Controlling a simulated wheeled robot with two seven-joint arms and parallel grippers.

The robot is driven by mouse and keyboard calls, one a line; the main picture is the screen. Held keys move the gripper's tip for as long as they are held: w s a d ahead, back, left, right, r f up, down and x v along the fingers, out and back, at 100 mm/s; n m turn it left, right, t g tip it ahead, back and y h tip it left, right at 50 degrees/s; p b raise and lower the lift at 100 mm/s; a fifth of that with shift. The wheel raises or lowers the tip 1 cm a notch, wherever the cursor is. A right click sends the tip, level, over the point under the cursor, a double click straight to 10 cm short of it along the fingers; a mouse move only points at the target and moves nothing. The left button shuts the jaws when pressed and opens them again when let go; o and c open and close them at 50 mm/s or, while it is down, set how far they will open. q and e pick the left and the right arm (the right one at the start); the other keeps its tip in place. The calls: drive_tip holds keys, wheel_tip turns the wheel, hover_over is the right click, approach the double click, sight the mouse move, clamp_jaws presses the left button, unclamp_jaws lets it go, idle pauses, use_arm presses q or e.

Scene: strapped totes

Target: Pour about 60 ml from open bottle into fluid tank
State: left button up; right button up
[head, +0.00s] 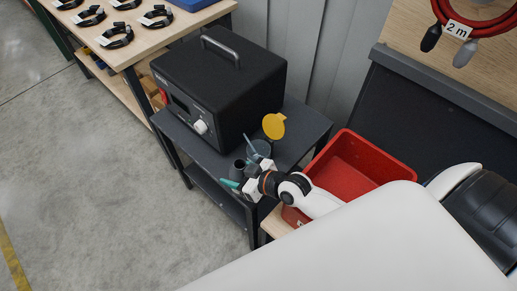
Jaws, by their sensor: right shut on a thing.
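My right gripper (258,177) is low over the dark cart, at the front right of the black box. It is shut on a small dark grey, open-mouthed vessel (238,169), which looks like the open bottle. A teal piece (230,184) shows beside it, and I cannot tell what it belongs to. Just behind the gripper is a grey round container (262,147) with a raised yellow lid (273,126), which looks like the fluid tank. The gripper partly hides it. No liquid stream can be made out. My left gripper is not in view.
A black box (218,88) with a handle and a white knob fills most of the cart (306,122). A red tote (365,161) stands close on the right. A wooden table (140,52) with black cable coils is at upper left. The floor at left is clear.

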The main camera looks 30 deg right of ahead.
sight(240, 160)
drive_tip(key=shift+w+d+f+m+y+b, duration=0.1)
drive_tip(key=shift+d+f+m+y+b, duration=0.15)
drive_tip(key=shift+b, duration=0.35)
drive_tip(key=shift+w+f+m+y+b, duration=0.15)
drive_tip(key=shift+f+b, duration=0.2)
drive_tip(key=shift+b, duration=0.2)
drive_tip(key=shift+r+g, duration=0.3)
drive_tip(key=r, duration=0.1)
drive_tip(key=r+m+p, duration=0.1)
drive_tip(key=r+y, duration=0.1)
drive_tip(key=shift+w+d+r, duration=0.15)
drive_tip(key=shift+d+r, duration=0.05)
drive_tip(key=shift+d, duration=0.15)
drive_tip(key=shift+m+g, duration=0.3)
drive_tip(key=shift+m, duration=0.1)
drive_tip(key=m+y, duration=0.1)
drive_tip(key=m+y+b, duration=0.1)
drive_tip(key=m+g+y+b, duration=0.1)
drive_tip(key=m, duration=0.1)
drive_tip(key=shift+w+d+r, duration=0.3)
drive_tip(key=shift+d+r, duration=0.1)
drive_tip(key=shift+r+m+y+p, duration=0.3)
drive_tip(key=shift+r+y, duration=0.1)
drive_tip(key=shift+r, duration=0.05)
drive_tip(key=shift+s+a+r+m+y+p, duration=0.1)
drive_tip(key=shift+r+m+y+p, duration=0.3)
drive_tip(key=shift+m, duration=0.4)
